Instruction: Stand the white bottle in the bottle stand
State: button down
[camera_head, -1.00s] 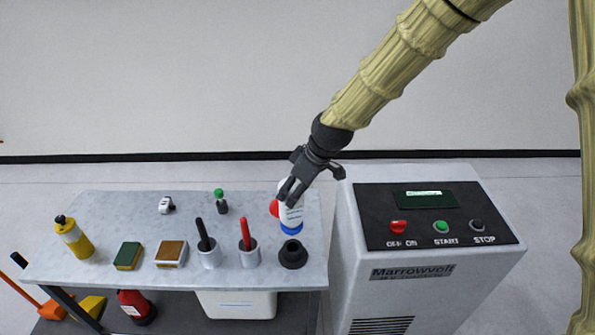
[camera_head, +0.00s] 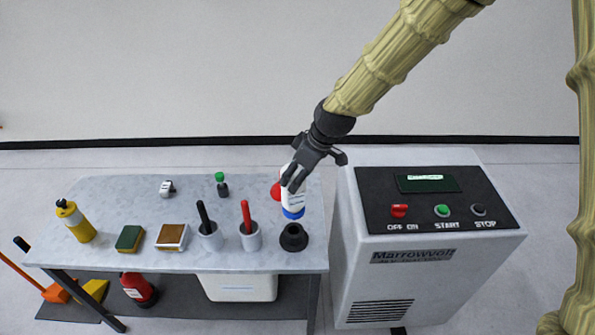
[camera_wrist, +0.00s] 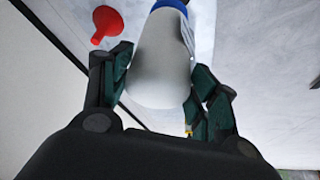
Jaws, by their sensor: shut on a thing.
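The white bottle (camera_head: 293,203) has a blue band at its lower end. My gripper (camera_head: 294,181) is shut on its upper part and holds it close to upright, slightly behind the black bottle stand (camera_head: 294,238). In the wrist view the bottle (camera_wrist: 162,60) sits between the two fingers of my gripper (camera_wrist: 160,85), its blue end (camera_wrist: 170,5) pointing away. The stand is a round black holder with an opening, at the right front of the table. I cannot tell the exact gap between bottle and stand. The stand is not seen in the wrist view.
A red funnel (camera_wrist: 106,24) lies just left of the bottle. Cups with a red handle (camera_head: 247,214) and a black handle (camera_head: 204,216) stand left of the stand. The grey table (camera_head: 120,200) also holds sponges and a yellow bottle (camera_head: 76,221). A machine (camera_head: 425,240) stands right.

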aim_at(297, 194)
jog(key=shift+f+b, duration=0.85)
jog(key=shift+f, duration=1.5)
dwell(0.3)
jog(key=shift+f, duration=0.75)
jog(key=shift+f+b, duration=0.6)
jog(key=shift+f, duration=0.1)
jog(key=shift+f+b, duration=0.35)
jog(key=shift+f, duration=0.5)
jog(key=shift+c, duration=1.7)
grip_release()
